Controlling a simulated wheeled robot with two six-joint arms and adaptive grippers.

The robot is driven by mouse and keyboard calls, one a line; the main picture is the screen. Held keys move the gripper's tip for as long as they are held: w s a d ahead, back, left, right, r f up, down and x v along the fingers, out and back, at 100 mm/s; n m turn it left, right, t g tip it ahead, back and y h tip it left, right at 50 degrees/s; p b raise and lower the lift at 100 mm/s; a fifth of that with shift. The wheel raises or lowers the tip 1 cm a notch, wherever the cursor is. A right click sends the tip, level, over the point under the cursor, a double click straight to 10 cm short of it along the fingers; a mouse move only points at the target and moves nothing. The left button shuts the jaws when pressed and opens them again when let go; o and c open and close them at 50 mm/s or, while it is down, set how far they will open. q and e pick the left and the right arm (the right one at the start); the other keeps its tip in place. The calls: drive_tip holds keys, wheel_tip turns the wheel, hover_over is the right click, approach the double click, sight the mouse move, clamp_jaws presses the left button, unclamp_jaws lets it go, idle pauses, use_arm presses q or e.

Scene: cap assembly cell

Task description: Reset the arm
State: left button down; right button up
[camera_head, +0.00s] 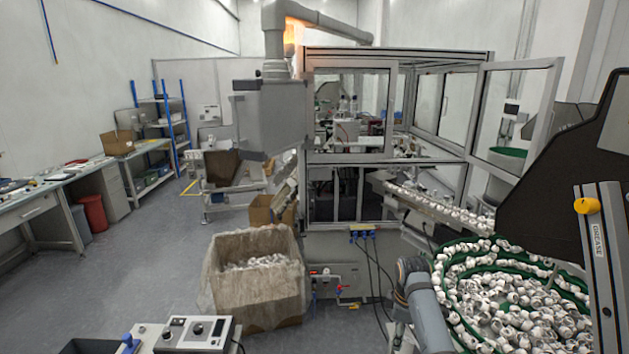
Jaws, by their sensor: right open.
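My right arm (428,316) comes up from the bottom edge, right of centre, as a grey-blue link with a dark rounded joint at its top. It stands at the left side of the green-rimmed bowl of white caps (520,300). My right gripper is open, but its fingers are hard to make out against the arm and the machine. I see nothing held in it. My left arm and left gripper are not in view.
A lined carton (250,297) with white parts stands on the floor left of my arm. A framed machine (385,157) with an open door is behind. A control box (197,333) sits at the bottom left. A sloping cap track (440,206) runs toward the bowl.

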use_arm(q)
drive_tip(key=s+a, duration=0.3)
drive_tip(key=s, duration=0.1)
use_arm(e)
drive_tip(key=s+d+f+m+t, duration=0.1)
drive_tip(key=s+f+m, duration=0.25)
drive_tip(key=s, duration=0.45)
drive_tip(key=s+d+f+m, duration=0.1)
drive_tip(key=s+f+m, duration=0.25)
drive_tip(key=s, duration=0.45)
drive_tip(key=s+r+m+t, duration=0.25)
drive_tip(key=s+m, duration=0.25)
drive_tip(key=s, duration=1)
wheel_tip(320, 180, down, 28)
drive_tip(key=s+d+g+b, duration=0.1)
drive_tip(key=d+g+b, duration=0.1)
drive_tip(key=b, duration=0.3)
use_arm(q)
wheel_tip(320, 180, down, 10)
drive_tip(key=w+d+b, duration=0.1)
drive_tip(key=b, duration=0.4)
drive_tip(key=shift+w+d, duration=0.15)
use_arm(e)
drive_tip(key=s+d+f+g, duration=0.1)
drive_tip(key=s+f, duration=1.9)
drive_tip(key=f, duration=0.4)
drive_tip(key=shift+m+h, duration=0.3)
drive_tip(key=shift+m, duration=0.1)
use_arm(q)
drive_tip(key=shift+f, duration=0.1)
